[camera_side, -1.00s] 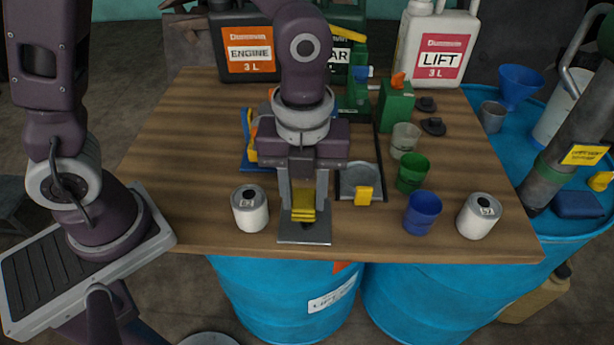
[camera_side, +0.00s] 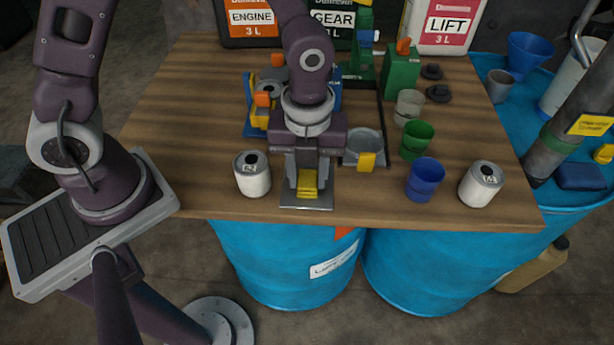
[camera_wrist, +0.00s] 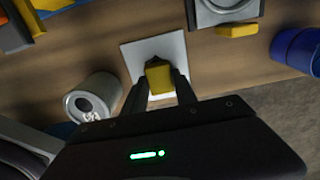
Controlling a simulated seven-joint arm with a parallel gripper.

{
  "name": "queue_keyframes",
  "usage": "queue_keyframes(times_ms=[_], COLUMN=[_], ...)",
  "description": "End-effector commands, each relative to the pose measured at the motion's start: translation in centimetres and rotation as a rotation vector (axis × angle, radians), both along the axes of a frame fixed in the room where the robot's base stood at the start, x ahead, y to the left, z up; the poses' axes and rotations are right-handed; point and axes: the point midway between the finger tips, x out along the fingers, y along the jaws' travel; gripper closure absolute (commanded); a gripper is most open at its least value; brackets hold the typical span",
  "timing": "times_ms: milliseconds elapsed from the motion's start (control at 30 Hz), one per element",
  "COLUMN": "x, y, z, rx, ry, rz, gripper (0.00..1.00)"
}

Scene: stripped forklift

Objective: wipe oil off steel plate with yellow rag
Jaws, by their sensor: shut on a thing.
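My gripper (camera_side: 307,190) is shut on the folded yellow rag (camera_side: 308,183). It holds the rag on or just above the steel plate (camera_side: 306,203), a flat grey square near the table's front edge. In the wrist view, the rag (camera_wrist: 159,78) sits between the fingers over the plate (camera_wrist: 170,48). I cannot tell whether the rag touches the surface. No oil is distinguishable on the visible parts of the plate, and the rag and fingers cover some of it.
A white can (camera_side: 252,174) stands close left of the plate. A grey tray with a round dish (camera_side: 364,148) and yellow block (camera_side: 367,161) is behind right. A blue cup (camera_side: 424,179), a green cup (camera_side: 416,140) and another can (camera_side: 481,183) stand farther right.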

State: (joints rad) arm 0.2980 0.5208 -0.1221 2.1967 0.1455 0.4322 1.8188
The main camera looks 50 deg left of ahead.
Motion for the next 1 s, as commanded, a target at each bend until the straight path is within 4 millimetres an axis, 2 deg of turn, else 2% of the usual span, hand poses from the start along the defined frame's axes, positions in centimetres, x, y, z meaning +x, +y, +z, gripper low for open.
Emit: queue_keyframes(times_ms=[500, 1000], x=[2.9, -0.2], y=[2.9, -0.2], z=[0.0, -0.1], rx=[0.001, 0.0], ry=[-0.001, 0.0], rz=[0.0, -0.002], gripper=[1.0, 1.0])
